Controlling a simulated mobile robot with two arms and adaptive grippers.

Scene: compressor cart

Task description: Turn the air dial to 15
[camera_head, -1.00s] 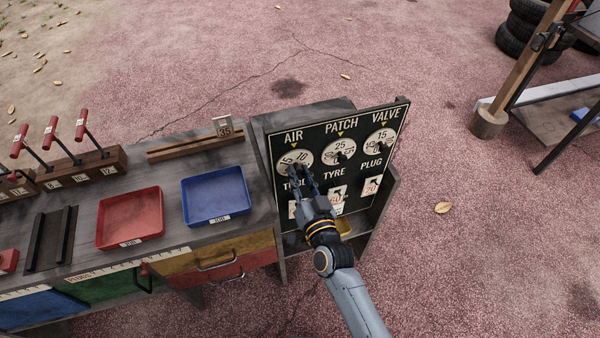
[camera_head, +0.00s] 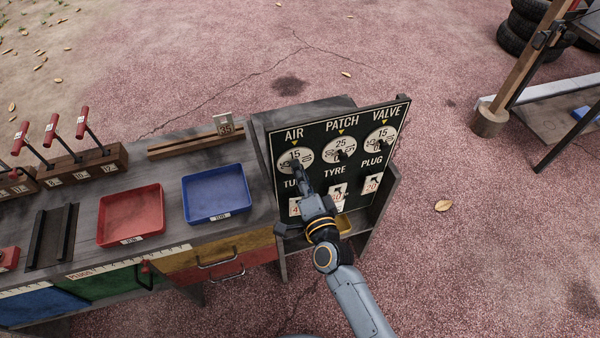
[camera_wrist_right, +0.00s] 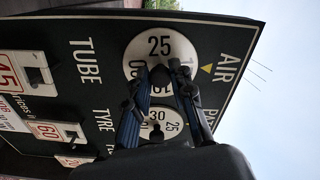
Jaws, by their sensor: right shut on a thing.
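The air dial (camera_head: 306,155) is a white round face at the upper left of the black board, under the word AIR and a yellow pointer. In the head view 15 stands at its top, under the pointer. The dial also shows in the wrist view (camera_wrist_right: 146,48), where 25 is clear and the number by the pointer (camera_wrist_right: 205,68) is partly hidden by a finger. My right gripper (camera_head: 297,166) is at the dial's middle, its fingers (camera_wrist_right: 163,74) shut on the knob, which they mostly hide. My left gripper is out of view.
The board (camera_head: 335,185) also carries the patch dial (camera_head: 340,150) reading 25 and the valve dial (camera_head: 381,138) reading 15, close to the right. Tags hang below. A blue tray (camera_head: 216,215) and red tray (camera_head: 130,238) stand on the bench at left.

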